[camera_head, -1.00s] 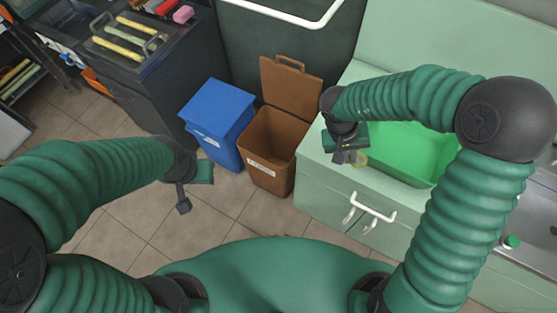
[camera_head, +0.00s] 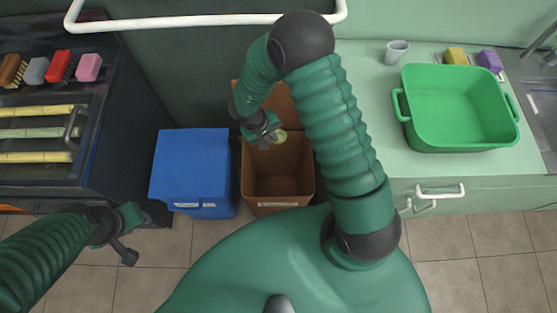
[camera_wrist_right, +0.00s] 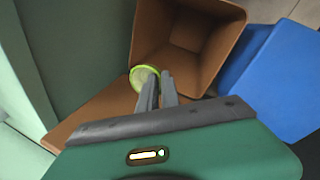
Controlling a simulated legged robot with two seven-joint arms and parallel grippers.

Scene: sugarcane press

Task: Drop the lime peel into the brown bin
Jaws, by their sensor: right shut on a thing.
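The lime peel (camera_head: 279,137) is a small pale-green piece held at the tips of my right gripper (camera_head: 268,137). In the right wrist view the peel (camera_wrist_right: 146,77) shows as a round cup with a bright green rim at the shut fingers (camera_wrist_right: 158,84). The brown bin (camera_head: 278,200) stands open on the floor, its lid (camera_wrist_right: 88,116) swung back. The right gripper and peel are over the bin's back part, near the lid side. My left gripper (camera_head: 130,238) is at the lower left, empty; its finger gap is unclear.
A blue bin (camera_head: 190,170) stands just left of the brown one. A green basin (camera_head: 460,143), a cup (camera_head: 397,52) and sponges (camera_head: 456,56) are on the counter at right. Sugarcane pieces (camera_head: 36,132) lie on the dark machine at left. A white rail (camera_head: 200,20) runs across the back.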

